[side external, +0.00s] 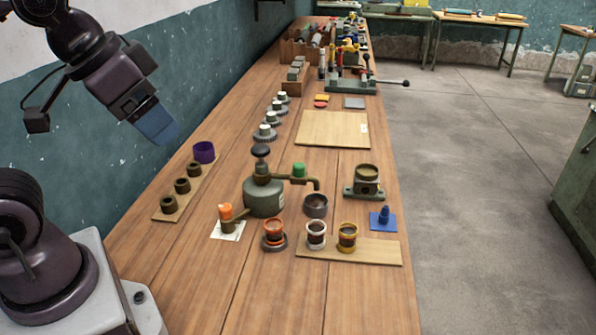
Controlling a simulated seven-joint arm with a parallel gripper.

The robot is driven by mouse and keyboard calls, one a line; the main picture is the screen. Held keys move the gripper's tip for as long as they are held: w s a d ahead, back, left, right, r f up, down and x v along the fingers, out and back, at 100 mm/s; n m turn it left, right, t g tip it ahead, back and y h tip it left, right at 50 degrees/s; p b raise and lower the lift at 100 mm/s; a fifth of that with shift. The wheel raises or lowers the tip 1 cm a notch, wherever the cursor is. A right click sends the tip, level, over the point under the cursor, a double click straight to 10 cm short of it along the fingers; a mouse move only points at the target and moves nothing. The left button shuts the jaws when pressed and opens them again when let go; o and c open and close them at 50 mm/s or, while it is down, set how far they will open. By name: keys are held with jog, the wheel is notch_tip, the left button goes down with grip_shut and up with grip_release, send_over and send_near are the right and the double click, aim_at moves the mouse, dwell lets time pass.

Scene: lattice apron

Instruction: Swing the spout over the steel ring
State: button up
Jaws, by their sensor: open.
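The spout (302,181) is a brown pipe that runs right from the top of a grey-green pot (263,197) and bends down at its end. Its tip is above or near a dark grey cup (316,206). A pale silvery ring, which looks like the steel ring (316,229), sits around a dark cup in front of it, between an orange-ringed cup (274,229) and a brass-ringed cup (347,231). The spout tip is not over the silvery ring. My gripper (158,126) is open and empty, high at the upper left, well away from the pot.
A green knob (299,170) stands on the spout arm and a black knob (261,151) tops the pot.

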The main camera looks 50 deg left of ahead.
dwell(0.4)
jog(key=shift+c, duration=0.9)
jog(key=shift+f, duration=0.15)
jog(key=shift+c, duration=0.2)
jog(key=m+g, duration=0.4)
jog(key=g, duration=0.2)
send_over(299, 165)
jog(key=shift+f, duration=5.7)
notch_tip(299, 165, down, 12)
jog(key=shift+w+f, duration=0.1)
jog(key=shift+c, duration=0.3)
